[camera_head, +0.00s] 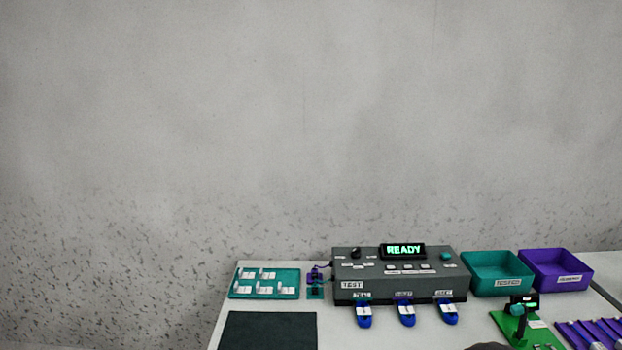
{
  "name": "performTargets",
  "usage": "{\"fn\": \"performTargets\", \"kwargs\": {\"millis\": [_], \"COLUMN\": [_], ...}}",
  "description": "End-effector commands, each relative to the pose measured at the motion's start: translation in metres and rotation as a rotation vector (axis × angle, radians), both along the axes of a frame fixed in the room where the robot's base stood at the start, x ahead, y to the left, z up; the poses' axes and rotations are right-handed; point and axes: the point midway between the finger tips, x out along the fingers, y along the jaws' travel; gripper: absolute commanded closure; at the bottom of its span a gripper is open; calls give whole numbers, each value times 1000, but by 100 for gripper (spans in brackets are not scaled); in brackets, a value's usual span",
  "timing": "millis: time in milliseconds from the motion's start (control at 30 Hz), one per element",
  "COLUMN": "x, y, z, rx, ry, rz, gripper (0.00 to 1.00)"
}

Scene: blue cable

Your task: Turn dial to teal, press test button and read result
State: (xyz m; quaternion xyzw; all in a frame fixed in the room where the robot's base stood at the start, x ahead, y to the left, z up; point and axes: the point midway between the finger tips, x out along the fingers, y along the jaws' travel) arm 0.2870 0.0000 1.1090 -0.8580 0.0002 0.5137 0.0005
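A dark grey test box (400,287) stands on the white table and carries a "TEST" label on its front. Its raised display (403,250) reads "READY" in green letters. A small black knob (356,253), which looks like the dial, sits at the top left of the box; its pointer and the labels around it are too small to read. A teal round button (446,256) sits at the top right. Several small pale keys lie in a row below the display.
Three blue plugs (407,316) stick out from the box's front. A teal labelled tray (290,283) and dark mat (268,331) lie left. A teal bin (497,274), a purple bin (556,271), a green stand (523,329) and purple rack (590,334) are right.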

Motion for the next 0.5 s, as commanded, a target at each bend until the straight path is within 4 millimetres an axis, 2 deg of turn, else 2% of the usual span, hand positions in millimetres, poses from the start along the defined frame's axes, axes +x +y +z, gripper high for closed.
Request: {"fn": "performTargets", "kwargs": {"millis": [33, 133, 167, 500], "x": [0, 0, 0, 0], "y": [0, 0, 0, 0], "z": [0, 0, 0, 0], "rx": [0, 0, 0, 0], "ry": [0, 0, 0, 0], "rz": [0, 1, 1, 1], "gripper": [77, 97, 100, 100]}}
